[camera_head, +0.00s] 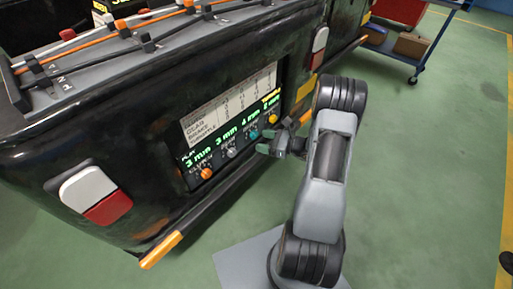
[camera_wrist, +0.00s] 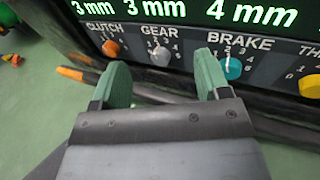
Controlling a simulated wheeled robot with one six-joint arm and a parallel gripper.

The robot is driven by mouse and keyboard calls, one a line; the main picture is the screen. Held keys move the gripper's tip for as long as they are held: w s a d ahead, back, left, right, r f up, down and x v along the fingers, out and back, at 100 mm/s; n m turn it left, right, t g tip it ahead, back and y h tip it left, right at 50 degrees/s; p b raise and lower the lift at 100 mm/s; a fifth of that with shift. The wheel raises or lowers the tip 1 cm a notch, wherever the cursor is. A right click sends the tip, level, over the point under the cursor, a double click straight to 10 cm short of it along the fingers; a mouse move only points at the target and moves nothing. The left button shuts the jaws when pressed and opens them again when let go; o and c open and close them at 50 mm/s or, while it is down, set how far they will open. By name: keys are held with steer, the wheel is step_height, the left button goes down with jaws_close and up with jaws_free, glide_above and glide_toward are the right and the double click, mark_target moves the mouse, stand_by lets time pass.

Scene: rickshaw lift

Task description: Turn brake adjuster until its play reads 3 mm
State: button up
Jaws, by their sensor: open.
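The brake adjuster (camera_wrist: 233,68) is a teal round knob under the BRAKE label, and its green readout (camera_wrist: 250,13) shows 4 mm. In the head view the teal knob (camera_head: 254,135) sits on the vehicle's dark panel. My gripper (camera_wrist: 163,72) has two green fingers, spread apart with nothing between them. In the wrist view the right finger is just left of the teal knob, and the grey gear knob (camera_wrist: 160,55) shows beyond the gap between the fingers. In the head view my gripper (camera_head: 268,142) is close in front of the panel.
The orange clutch knob (camera_wrist: 110,48) and the gear knob both have readouts of 3 mm. A yellow knob (camera_wrist: 310,86) is right of the brake knob. A blue cart (camera_head: 400,50) stands at the back right. Green floor (camera_head: 430,180) is clear on the right.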

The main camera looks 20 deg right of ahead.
mark_target(256, 136)
steer(key=d+f+m+t+h+b, duration=0.3)
steer(key=d+f+m+t+h, duration=0.2)
steer(key=d+f+m, duration=0.45)
steer(key=w+a+b, duration=0.1)
steer(key=w+a, duration=0.1)
steer(key=w, duration=0.2)
steer(key=w+a+f+n, duration=0.1)
steer(key=w+a, duration=0.2)
steer(key=w, duration=0.1)
steer(key=w+a+n+b, duration=0.1)
steer(key=w+a, duration=0.1)
steer(key=w, duration=0.2)
steer(key=shift+w+a+f+b, duration=0.15)
steer(key=shift+w+f+b, duration=0.1)
steer(key=shift+f+b, duration=0.1)
steer(key=c, duration=0.9)
